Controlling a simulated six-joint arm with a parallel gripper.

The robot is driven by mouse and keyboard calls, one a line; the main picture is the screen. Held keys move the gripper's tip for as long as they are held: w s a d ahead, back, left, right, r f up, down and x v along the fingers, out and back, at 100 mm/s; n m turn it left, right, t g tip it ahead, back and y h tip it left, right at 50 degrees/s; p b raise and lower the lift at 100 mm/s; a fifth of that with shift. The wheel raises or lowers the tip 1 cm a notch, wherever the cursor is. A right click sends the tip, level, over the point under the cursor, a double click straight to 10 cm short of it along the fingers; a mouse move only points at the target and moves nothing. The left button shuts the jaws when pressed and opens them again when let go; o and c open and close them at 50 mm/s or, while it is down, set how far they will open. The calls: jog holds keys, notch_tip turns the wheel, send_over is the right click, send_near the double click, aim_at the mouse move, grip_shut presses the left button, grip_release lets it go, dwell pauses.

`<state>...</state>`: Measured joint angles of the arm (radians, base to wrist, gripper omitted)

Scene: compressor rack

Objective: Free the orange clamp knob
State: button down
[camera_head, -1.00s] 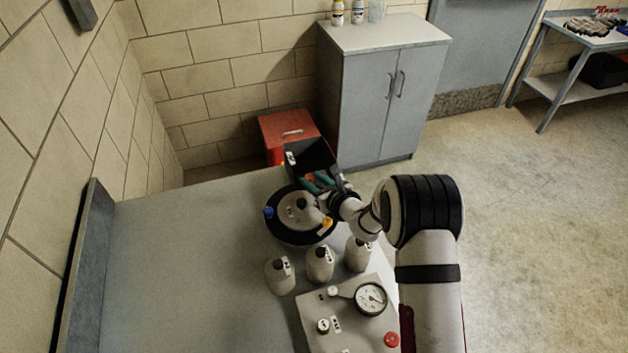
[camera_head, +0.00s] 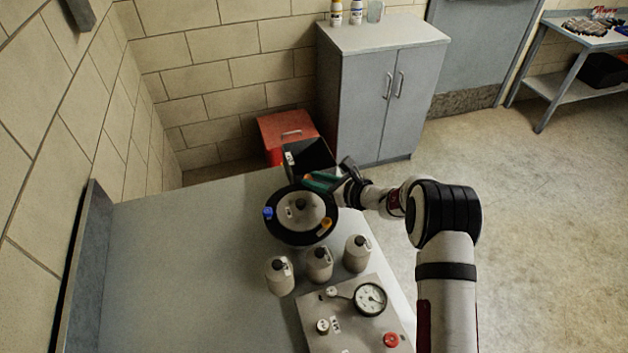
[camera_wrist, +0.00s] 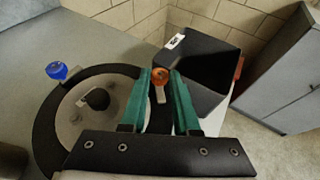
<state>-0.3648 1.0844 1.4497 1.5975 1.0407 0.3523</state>
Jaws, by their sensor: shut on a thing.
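The orange clamp knob (camera_wrist: 161,77) is round and shows in the wrist view between the tips of my gripper's green fingers. My gripper (camera_wrist: 162,80) is shut on it; a pale stem shows below the knob. The pot has a grey lid with a black centre knob (camera_wrist: 97,99). A blue clamp knob (camera_head: 268,213) is on the left rim, and an amber one (camera_head: 325,225) is on the near right rim.
An open black bin (camera_wrist: 207,70) stands just beyond the fingers. A red box (camera_head: 285,135) and a grey cabinet (camera_head: 375,100) are behind it. Several pale bottles (camera_head: 319,265) and a gauge panel (camera_head: 345,330) are nearer. The table's left part is clear.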

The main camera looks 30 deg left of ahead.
jog(key=shift+w+n+g, duration=0.2)
jog(key=shift+n+g, duration=0.75)
jog(key=shift+g, duration=0.2)
jog(key=shift+w+n+g, duration=0.2)
jog(key=shift+n+g, duration=0.75)
jog(key=shift+g, duration=0.2)
jog(key=shift+y, duration=0.3)
jog(key=c, duration=0.7)
grip_release()
jog(key=shift+o, duration=0.2)
jog(key=v, duration=1.6)
jog(key=shift+w, duration=0.15)
jog(key=shift+a, duration=0.1)
